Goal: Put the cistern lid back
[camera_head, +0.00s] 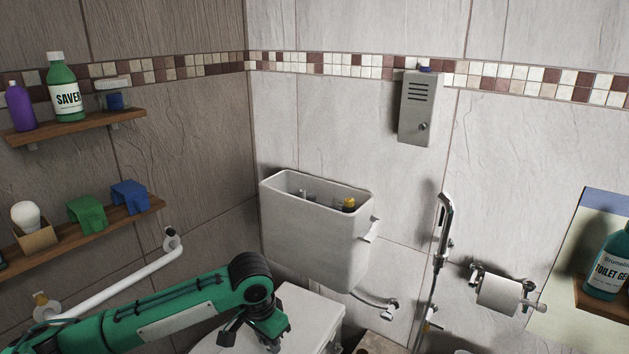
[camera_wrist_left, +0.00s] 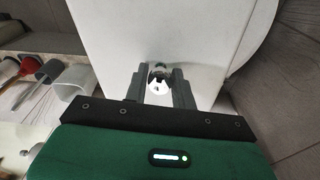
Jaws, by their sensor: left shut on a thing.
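The white cistern (camera_head: 315,235) hangs on the back wall with its top open; fittings show inside, one with a yellow-brown cap (camera_head: 349,204). The cistern lid (camera_head: 308,312) is a white slab below and in front of the cistern, partly hidden by my left arm. It fills much of the left wrist view (camera_wrist_left: 190,35). My left gripper (camera_head: 250,338) is over the lid. In the left wrist view, its fingers (camera_wrist_left: 160,82) are shut on the lid's chrome knob (camera_wrist_left: 159,86). I cannot tell whether the lid rests on the toilet or is lifted. My right gripper is out of view.
A flush lever (camera_head: 371,230) sticks out from the cistern's right side. A hand shower (camera_head: 444,230), paper roll (camera_head: 498,297) and grey wall box (camera_head: 416,108) are to the right.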

